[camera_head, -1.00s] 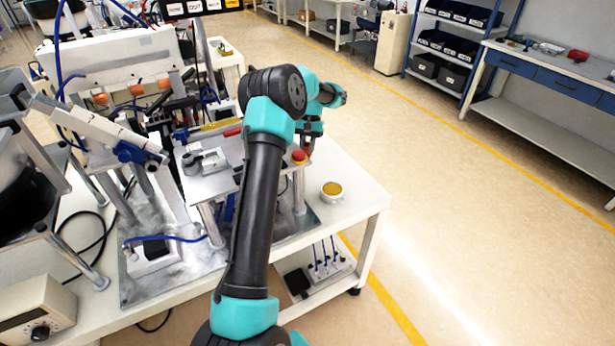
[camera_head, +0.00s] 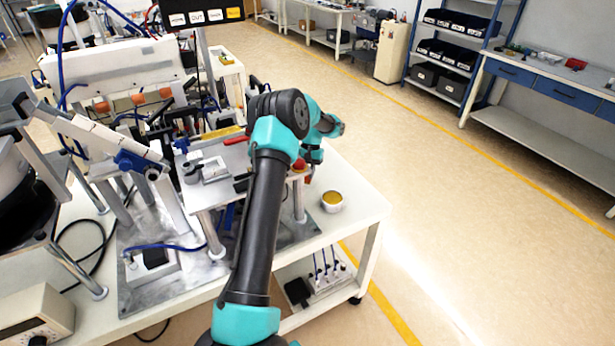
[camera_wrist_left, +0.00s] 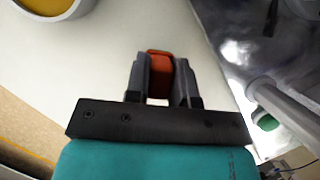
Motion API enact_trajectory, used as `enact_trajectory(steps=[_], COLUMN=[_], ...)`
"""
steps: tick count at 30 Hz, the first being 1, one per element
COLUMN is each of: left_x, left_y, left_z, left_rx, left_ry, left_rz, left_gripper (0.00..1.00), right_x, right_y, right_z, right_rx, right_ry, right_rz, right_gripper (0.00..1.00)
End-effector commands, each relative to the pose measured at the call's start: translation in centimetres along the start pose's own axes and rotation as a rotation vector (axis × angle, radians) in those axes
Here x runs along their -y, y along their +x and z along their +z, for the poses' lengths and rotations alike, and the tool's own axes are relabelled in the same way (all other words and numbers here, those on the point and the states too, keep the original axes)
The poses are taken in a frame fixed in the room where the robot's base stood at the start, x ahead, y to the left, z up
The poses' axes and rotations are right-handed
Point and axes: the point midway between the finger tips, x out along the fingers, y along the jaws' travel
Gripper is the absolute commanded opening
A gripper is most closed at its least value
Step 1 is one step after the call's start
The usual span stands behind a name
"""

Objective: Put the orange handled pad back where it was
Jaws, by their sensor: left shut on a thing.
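My left gripper (camera_head: 312,160) is over the right part of the white table, beside the raised plate of the machine. In the left wrist view its jaws (camera_wrist_left: 161,72) are shut on an orange block-like piece, the handle of the orange handled pad (camera_wrist_left: 158,62). The fingers cover the sides of the handle. The pad's underside is hidden, and I cannot tell whether it touches the table. My right gripper is in neither view.
A white cup with yellow contents (camera_head: 332,201) stands on the table close to the gripper; it also shows in the left wrist view (camera_wrist_left: 50,8). A red knob (camera_head: 299,165) sits at the raised plate's edge (camera_head: 222,192). Metal posts stand close by. The table's front right corner is clear.

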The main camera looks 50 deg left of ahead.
Motion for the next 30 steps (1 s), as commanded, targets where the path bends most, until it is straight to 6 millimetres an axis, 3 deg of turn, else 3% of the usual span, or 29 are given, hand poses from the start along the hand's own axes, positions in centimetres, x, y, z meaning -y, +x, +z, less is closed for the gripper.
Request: enact_trajectory(steps=[4,17,18,25,30], left_x=[0.0,0.0,0.0,0.0,0.0], left_y=[1.6,2.0,2.0,2.0,2.0], left_z=[-0.7,-0.8,-0.8,-0.8,-0.8], left_rx=[0.001,0.000,-0.001,-0.001,-0.001], left_ry=[0.000,0.000,-0.001,0.000,0.000], left_rz=[0.000,0.000,0.000,0.000,0.000], left_gripper=[0.00,0.00,0.26,0.48,0.48], right_x=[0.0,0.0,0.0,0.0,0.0], right_y=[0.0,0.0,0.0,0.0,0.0], right_z=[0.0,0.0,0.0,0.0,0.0], right_rx=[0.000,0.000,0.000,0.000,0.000], right_ry=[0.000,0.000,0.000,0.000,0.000], right_rz=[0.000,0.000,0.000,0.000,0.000], right_gripper=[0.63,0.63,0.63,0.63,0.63])
